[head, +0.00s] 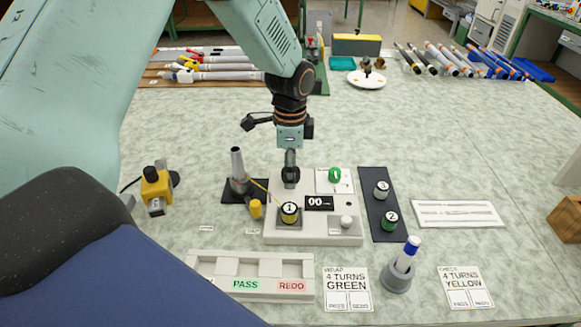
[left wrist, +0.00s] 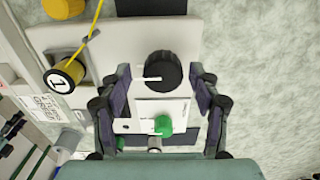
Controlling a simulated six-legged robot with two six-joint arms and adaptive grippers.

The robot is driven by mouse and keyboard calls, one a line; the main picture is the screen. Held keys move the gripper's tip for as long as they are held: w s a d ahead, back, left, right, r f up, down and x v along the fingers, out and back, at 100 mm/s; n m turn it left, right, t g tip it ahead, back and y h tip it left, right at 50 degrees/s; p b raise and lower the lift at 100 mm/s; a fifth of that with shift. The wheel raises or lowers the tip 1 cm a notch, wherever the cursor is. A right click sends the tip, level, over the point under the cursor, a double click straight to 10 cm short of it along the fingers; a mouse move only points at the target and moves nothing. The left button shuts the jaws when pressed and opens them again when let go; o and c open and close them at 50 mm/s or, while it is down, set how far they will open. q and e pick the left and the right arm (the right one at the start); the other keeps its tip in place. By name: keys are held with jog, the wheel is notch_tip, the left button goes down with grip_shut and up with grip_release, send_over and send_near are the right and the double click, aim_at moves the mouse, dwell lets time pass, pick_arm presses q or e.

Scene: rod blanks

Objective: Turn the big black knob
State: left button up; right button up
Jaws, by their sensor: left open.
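The big black knob (left wrist: 163,72) sits on the white board (head: 315,239); its white pointer line points left in the left wrist view. My left gripper (head: 290,172) hangs over the board's far left corner, pointing down. In the left wrist view my left gripper (left wrist: 162,80) is open, with one finger on each side of the knob and gaps between. I cannot tell how far down the fingers reach beside it. In the head view the gripper covers much of the knob. My right gripper is not in view.
On the board are a green knob (head: 335,175), a counter display (head: 319,203), a yellow spool (head: 289,213) marked 1 and a white button (head: 346,222). A grey cone (head: 238,165) with yellow cord stands left. A dark tray (head: 377,180) with two spools lies right.

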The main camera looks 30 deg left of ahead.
pick_arm(q)
jog(key=shift+w+a+f, duration=0.15)
jog(key=shift+w, duration=0.05)
jog(key=shift+c, duration=0.5)
jog(key=shift+s+d, duration=0.1)
jog(key=shift+d, duration=0.1)
jog(key=c, duration=1.1)
jog(key=shift+o, duration=0.2)
jog(key=shift+s+r+n+p, duration=0.1)
jog(key=shift+r+n+p, duration=0.1)
jog(key=shift+n+p, duration=0.55)
jog(key=n+p, duration=0.5)
jog(key=p, duration=0.2)
jog(key=shift+n, duration=0.35)
jog(key=n+p, duration=0.4)
jog(key=n, duration=0.1)
jog(key=shift+s+n, duration=0.1)
jog(key=shift+n, duration=0.2)
jog(key=n+p, duration=0.3)
jog(key=n, duration=0.1)
jog(key=shift+f, duration=0.1)
jog(key=n+p, duration=0.3)
jog(key=n, duration=0.2)
jog(key=n+p, duration=0.2)
jog(key=n, duration=0.2)
jog(key=shift+f+n+p, duration=0.1)
jog(key=shift+n+p, duration=0.5)
jog(key=shift+n, duration=1.4)
